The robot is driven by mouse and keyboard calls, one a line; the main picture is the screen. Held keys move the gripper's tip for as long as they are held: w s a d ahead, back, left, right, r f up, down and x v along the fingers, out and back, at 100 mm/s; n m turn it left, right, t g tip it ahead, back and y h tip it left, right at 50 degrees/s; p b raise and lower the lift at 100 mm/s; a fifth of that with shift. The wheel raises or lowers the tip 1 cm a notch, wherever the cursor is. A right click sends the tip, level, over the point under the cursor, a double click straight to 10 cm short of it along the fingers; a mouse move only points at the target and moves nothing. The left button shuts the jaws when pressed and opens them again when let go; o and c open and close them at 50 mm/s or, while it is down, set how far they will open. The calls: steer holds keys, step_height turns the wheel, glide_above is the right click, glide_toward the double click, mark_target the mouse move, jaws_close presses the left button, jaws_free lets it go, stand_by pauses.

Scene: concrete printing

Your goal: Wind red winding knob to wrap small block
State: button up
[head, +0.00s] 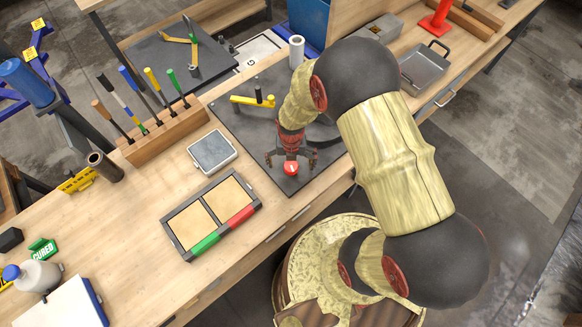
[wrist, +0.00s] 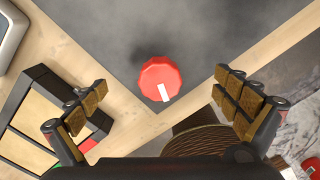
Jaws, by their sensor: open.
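The red winding knob (head: 291,168) stands on a dark grey mat (head: 235,117) near the front edge of the workbench. In the wrist view the knob (wrist: 161,79) is a red faceted disc with a white mark at its lower edge. My gripper (head: 292,158) is open just above the knob, with its fingers spread to either side. In the wrist view the gripper's fingertips (wrist: 165,97) are wide apart and apart from the knob. I cannot tell which thing is the small block; my arm hides part of the mat.
A yellow arm with a black post (head: 252,100) and a white roll (head: 297,50) stand behind my gripper. A grey square tray (head: 212,151) and a two-part tray with green and red tabs (head: 168,221) lie left. A wooden tool rack (head: 165,133) stands farther left.

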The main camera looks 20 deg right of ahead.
mark_target(291, 166)
steer(key=shift+r, duration=0.1)
steer(key=shift+r+p, duration=2.1)
steer(key=shift+r, duration=0.85)
